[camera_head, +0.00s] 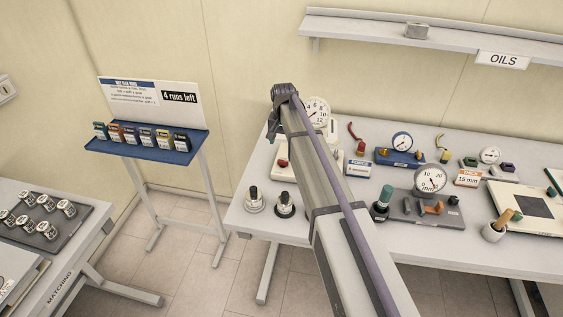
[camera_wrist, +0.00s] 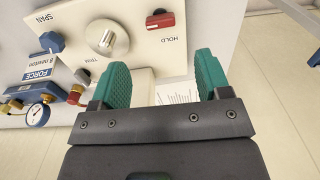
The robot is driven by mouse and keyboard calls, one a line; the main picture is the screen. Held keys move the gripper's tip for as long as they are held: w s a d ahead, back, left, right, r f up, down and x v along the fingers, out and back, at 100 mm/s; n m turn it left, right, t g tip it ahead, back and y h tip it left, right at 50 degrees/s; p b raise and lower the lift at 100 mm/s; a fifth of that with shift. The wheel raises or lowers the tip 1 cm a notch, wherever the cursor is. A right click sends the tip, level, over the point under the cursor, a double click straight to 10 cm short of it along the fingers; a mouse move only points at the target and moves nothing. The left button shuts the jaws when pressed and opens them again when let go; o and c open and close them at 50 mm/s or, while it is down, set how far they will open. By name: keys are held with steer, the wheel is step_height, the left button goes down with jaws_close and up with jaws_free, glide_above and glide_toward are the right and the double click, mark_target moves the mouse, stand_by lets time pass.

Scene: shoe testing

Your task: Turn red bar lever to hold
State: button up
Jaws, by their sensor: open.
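The red bar lever (camera_wrist: 160,20) sits at the top of a cream panel (camera_wrist: 85,50) in the wrist view. Its bar lies roughly across the picture, and the word HOLD is printed upside down just below it. My gripper (camera_wrist: 160,82) is open and empty, with its two green fingers spread apart. The lever is beyond the fingertips, roughly in line with the gap between them, and not between them.
A blue FORCE card (camera_wrist: 40,70) and a small gauge (camera_wrist: 38,114) stand at left. Several instruments crowd the white table (camera_head: 440,245).

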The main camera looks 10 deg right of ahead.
mark_target(283, 163)
step_height(283, 163, down, 10)
steer(key=b, duration=0.8)
steer(key=shift+r, duration=0.3)
steer(key=shift+c, duration=0.5)
steer(key=c, duration=0.8)
